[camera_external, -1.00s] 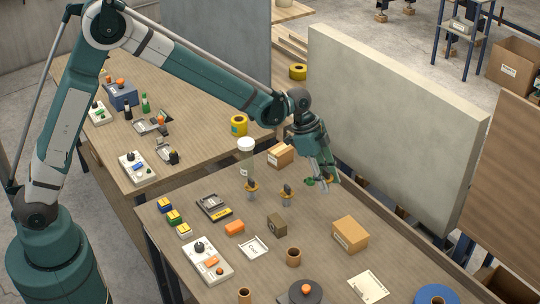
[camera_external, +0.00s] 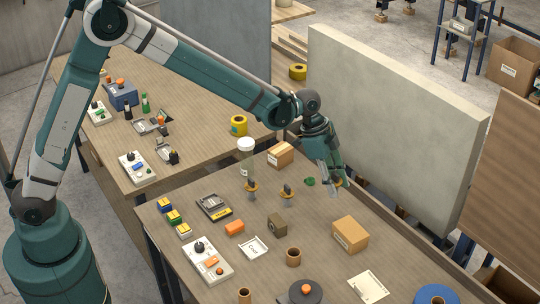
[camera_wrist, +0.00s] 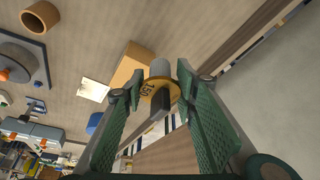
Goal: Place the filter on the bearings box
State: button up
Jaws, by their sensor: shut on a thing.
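My gripper (camera_external: 336,186) is shut on the filter, a grey cylinder with a gold disc marked 150 and a dark handle, seen between the fingers in the wrist view (camera_wrist: 159,92). Its gold disc also shows small in the external view (camera_external: 338,182). The gripper (camera_wrist: 156,100) hangs over the right rear of the near table. A cardboard box (camera_external: 350,235) stands on the table in front of it; it also shows beyond the filter in the wrist view (camera_wrist: 130,66). Another cardboard box (camera_external: 280,155) stands farther back left. Their labels are too small to read, so I cannot tell which is the bearings box.
Two similar gold-disc pieces (camera_external: 251,188) (camera_external: 286,195) and a white-capped clear jar (camera_external: 246,160) stand left of the gripper. A brown cup (camera_external: 293,257) and a paper sheet (camera_external: 368,287) flank the front box. A pale panel (camera_external: 400,125) rises behind.

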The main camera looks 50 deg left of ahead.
jog(key=s+d+r+p, duration=0.1)
jog(key=d+r+p, duration=0.1)
jog(key=d, duration=0.3)
jog(key=d+r+p, duration=0.2)
jog(key=d, duration=0.4)
jog(key=shift+s+d+r, duration=0.25)
jog(key=shift+s+d, duration=0.05)
jog(key=shift+s, duration=0.05)
jog(key=shift+f, duration=0.15)
send_over(357, 231)
jog(key=a, duration=0.2)
jog(key=shift+s+d+f+p, duration=0.1)
jog(key=shift+s+f+p, duration=0.1)
jog(key=shift+f, duration=1.3)
jog(key=shift+s+d+f+p, duration=0.1)
jog(key=shift+s+f+p, duration=0.1)
jog(key=shift+f, duration=1.25)
jog(key=shift+f, duration=1.9)
jog(key=shift+f, duration=0.15)
